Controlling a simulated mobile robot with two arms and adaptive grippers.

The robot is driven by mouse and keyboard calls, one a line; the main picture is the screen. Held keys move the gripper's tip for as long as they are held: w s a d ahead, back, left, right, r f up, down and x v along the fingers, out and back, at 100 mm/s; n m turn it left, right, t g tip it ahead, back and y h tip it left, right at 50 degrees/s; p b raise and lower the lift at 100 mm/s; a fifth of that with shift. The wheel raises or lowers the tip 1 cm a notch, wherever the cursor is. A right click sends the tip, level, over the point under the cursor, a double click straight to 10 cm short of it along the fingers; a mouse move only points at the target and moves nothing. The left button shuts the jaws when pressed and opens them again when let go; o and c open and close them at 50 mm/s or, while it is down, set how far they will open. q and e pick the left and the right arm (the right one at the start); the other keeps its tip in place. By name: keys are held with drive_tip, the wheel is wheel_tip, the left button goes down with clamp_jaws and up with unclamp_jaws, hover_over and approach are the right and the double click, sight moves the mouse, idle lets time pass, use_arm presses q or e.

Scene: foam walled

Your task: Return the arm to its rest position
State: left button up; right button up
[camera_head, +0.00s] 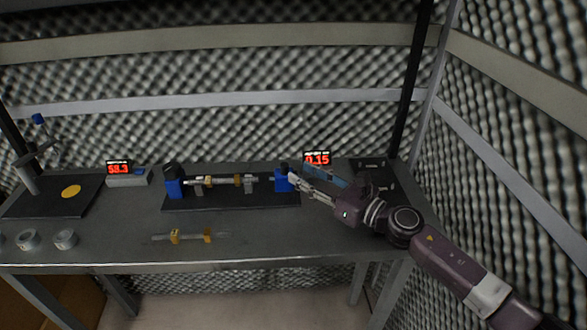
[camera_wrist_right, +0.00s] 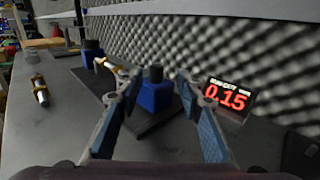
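My right arm (camera_head: 450,262) reaches in from the lower right over the table's right part. My right gripper (camera_head: 305,185) points left, beside the right blue block (camera_head: 281,180) of the black-based fixture. In the right wrist view the gripper (camera_wrist_right: 150,90) has its fingers spread wide, and the blue block (camera_wrist_right: 155,96) with its black top shows between and beyond them. I see nothing held; whether a finger touches the block I cannot tell. My left arm and gripper are not in view.
The fixture (camera_head: 230,203) holds a shaft with brass parts. A loose shaft (camera_head: 190,237) lies in front. A display reading 0.15 (camera_head: 316,158) stands behind the gripper; another (camera_head: 118,168) is further left. Rings (camera_head: 65,239) lie at left. The front right tabletop is clear.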

drive_tip(key=shift+s+d, duration=0.45)
drive_tip(key=shift+s, duration=0.05)
